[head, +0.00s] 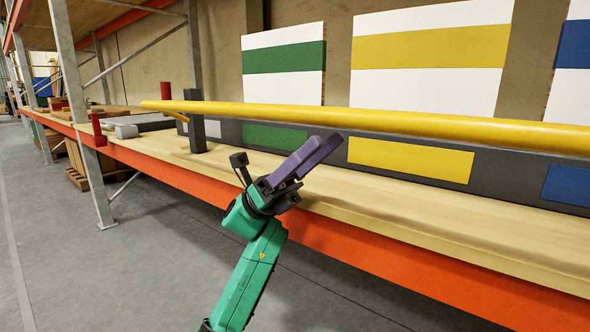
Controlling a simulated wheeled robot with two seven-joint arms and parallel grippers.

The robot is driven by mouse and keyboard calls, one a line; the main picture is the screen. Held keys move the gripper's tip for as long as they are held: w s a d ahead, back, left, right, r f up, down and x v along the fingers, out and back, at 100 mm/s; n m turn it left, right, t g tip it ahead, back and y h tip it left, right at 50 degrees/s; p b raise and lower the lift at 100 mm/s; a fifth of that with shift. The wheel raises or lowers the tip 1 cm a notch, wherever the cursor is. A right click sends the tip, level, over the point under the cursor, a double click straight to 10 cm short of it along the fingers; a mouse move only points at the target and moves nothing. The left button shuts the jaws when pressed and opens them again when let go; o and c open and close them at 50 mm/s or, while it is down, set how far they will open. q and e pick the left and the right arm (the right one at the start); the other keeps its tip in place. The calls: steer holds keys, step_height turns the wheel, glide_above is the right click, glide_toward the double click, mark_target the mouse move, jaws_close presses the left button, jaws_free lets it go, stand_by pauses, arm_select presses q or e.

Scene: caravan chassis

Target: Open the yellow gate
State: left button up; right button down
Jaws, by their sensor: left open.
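The yellow gate is a long round yellow bar (400,121) lying nearly level across the head view. It runs from its free-looking left end to the right edge of the picture. Near its left end it meets a dark grey post (194,125), with a short yellow brace just left of the post. My left gripper (325,144), with purple fingers on a green arm, is open. In the picture it is just below the bar's middle stretch, over the wooden shelf, and nothing shows between its fingers. Whether it touches the bar cannot be told. My right gripper is not in view.
A wooden shelf (430,218) with an orange front beam (400,265) runs along below the bar. Behind are panels with green, yellow (430,49) and blue bands. Grey rack uprights (78,110) stand at left. The grey floor (130,260) in front is clear.

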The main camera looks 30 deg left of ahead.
arm_select(q)
steer(key=v, duration=0.8)
